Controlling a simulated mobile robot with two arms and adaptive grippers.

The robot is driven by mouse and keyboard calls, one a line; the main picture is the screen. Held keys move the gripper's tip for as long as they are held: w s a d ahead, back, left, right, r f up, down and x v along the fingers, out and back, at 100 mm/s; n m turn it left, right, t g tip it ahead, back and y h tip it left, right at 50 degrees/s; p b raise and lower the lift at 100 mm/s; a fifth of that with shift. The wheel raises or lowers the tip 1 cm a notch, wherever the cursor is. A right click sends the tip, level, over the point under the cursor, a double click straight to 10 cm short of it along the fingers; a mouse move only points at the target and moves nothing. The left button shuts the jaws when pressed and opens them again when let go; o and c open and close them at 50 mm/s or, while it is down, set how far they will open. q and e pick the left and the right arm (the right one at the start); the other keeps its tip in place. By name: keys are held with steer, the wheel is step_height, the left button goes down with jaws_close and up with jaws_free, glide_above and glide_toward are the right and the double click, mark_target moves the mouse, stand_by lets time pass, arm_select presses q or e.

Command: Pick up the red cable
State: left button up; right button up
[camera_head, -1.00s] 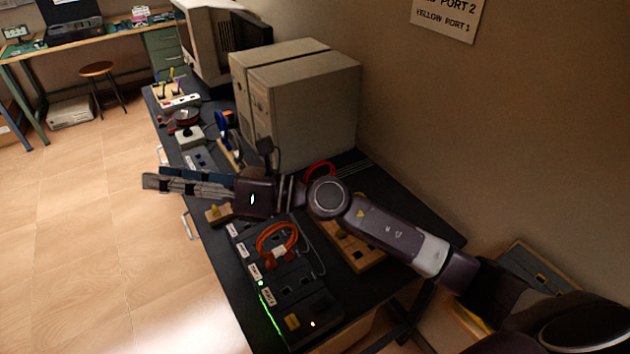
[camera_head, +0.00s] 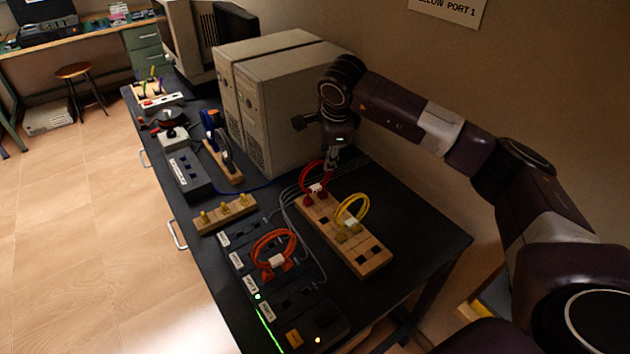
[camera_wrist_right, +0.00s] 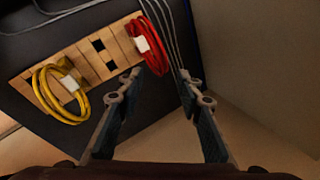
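The red cable (camera_head: 313,180) is a looped cable with a white tag, standing at the far end of a wooden block (camera_head: 374,263). It also shows in the right wrist view (camera_wrist_right: 154,42), at the block's right end, ahead of the fingers. My right gripper (camera_head: 332,160) points down just above and behind the red cable in the head view. In the right wrist view my right gripper (camera_wrist_right: 160,84) is open, with nothing between its fingers. Whether a finger touches the cable I cannot tell. My left gripper is not in view.
A yellow cable (camera_head: 352,211) stands on the same block. An orange cable (camera_head: 272,250) sits on the black port unit (camera_head: 296,298) to the left. Beige computer cases (camera_head: 287,107) stand close behind my right gripper. Grey wires run beside the block.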

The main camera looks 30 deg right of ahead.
steer(key=p, duration=0.2)
glide_above(319, 188)
steer(key=d, duration=0.2)
steer(key=f, duration=0.4)
steer(key=shift+w+a+f, duration=0.1)
steer(key=shift+w, duration=0.15)
steer(key=shift+w+f, duration=0.25)
steer(key=shift+f, duration=0.25)
jaws_close()
